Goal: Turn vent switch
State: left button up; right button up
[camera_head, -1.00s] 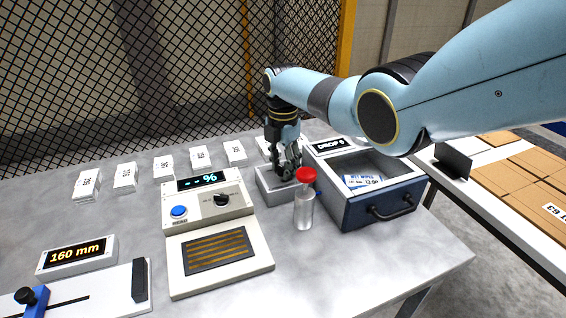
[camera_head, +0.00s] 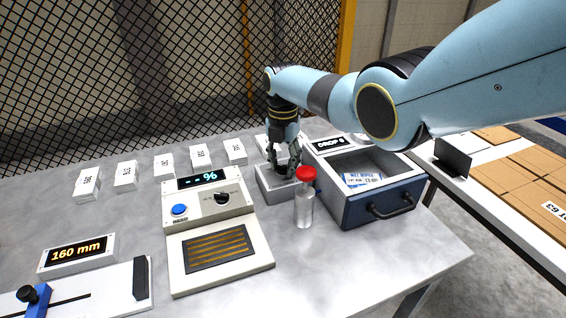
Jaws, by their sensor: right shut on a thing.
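My right gripper (camera_head: 285,170) points down into a small grey open-topped box (camera_head: 279,204) behind the bottle. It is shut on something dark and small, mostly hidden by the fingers. A black rotary knob (camera_head: 221,198) sits on the white control panel (camera_head: 207,217), well left of my gripper, and nothing touches it. I cannot read the small marks around the knob, so I cannot tell whether it is the vent switch. A blue button (camera_head: 179,210) is to its left, and a display (camera_head: 201,180) with a % sign is above. My left gripper is out of view.
A dark blue drawer (camera_head: 376,209) marked DROP is open at right. A 160 mm display (camera_head: 77,252) and several white label stacks stand at left and back.

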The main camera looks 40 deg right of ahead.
aim_at(283, 166)
jog(key=o, duration=1.1)
jog(key=shift+o, duration=0.2)
notch_tip(283, 166, up, 12)
jog(key=shift+f, duration=0.1)
